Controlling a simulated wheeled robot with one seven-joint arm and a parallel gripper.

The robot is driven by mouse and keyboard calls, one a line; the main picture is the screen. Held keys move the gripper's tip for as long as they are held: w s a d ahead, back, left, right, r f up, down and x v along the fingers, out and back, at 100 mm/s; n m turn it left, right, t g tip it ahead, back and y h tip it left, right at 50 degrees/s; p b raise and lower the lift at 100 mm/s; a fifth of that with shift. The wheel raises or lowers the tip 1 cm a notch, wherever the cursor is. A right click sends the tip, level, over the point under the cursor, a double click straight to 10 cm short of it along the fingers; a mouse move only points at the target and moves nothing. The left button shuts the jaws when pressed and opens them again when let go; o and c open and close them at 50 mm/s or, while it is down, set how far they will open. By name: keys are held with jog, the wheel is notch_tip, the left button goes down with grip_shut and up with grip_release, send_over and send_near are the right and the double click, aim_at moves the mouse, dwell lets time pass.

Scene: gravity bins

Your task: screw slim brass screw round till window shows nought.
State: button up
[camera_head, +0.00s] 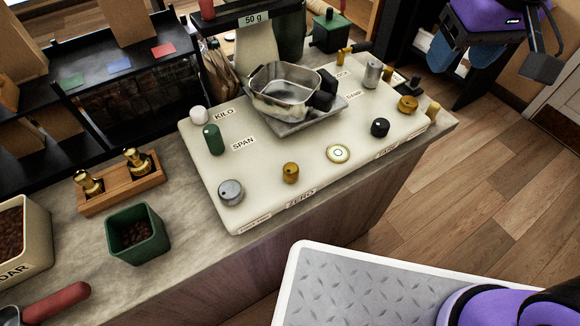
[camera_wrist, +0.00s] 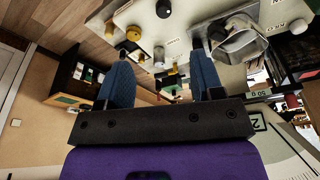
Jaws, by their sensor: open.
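A cream scale panel (camera_head: 262,178) lies on the counter with knobs of several shapes. A small brass knob (camera_head: 290,172) stands by the ZERO label. A slim brass post (camera_head: 432,110) stands at the right edge, and another brass piece (camera_head: 344,57) is at the back; I cannot tell which is the slim screw. The window (camera_head: 254,21) at the top of the pale tower reads "50 g". My gripper (camera_head: 459,66) is open and empty, up beyond the panel's right end. In the wrist view, my gripper (camera_wrist: 160,58) has both blue fingers apart, with the panel beyond them.
A metal pan (camera_head: 284,92) sits on the panel's grey plate. A green knob (camera_head: 212,139), silver knob (camera_head: 231,192) and black knob (camera_head: 379,127) stand nearby. A wooden weight holder (camera_head: 122,183) and green bean bin (camera_head: 137,234) are left. Floor is clear at right.

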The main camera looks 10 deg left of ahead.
jog(key=s+a+f+n+g, duration=0.1)
jog(key=a+f, duration=0.3)
jog(key=a, duration=0.2)
jog(key=a+f+n, duration=0.2)
jog(key=a+f, duration=0.2)
jog(key=a, duration=0.3)
jog(key=n+g, duration=0.1)
jog(key=n, duration=0.1)
send_near(290, 166)
jog(key=shift+w+a+h, duration=0.2)
jog(key=shift+h, duration=0.2)
jog(key=shift+s+a+f, duration=0.15)
jog(key=shift+f, duration=0.4)
notch_tip(290, 166, down, 10)
jog(key=shift+f, duration=0.1)
jog(key=c, duration=0.9)
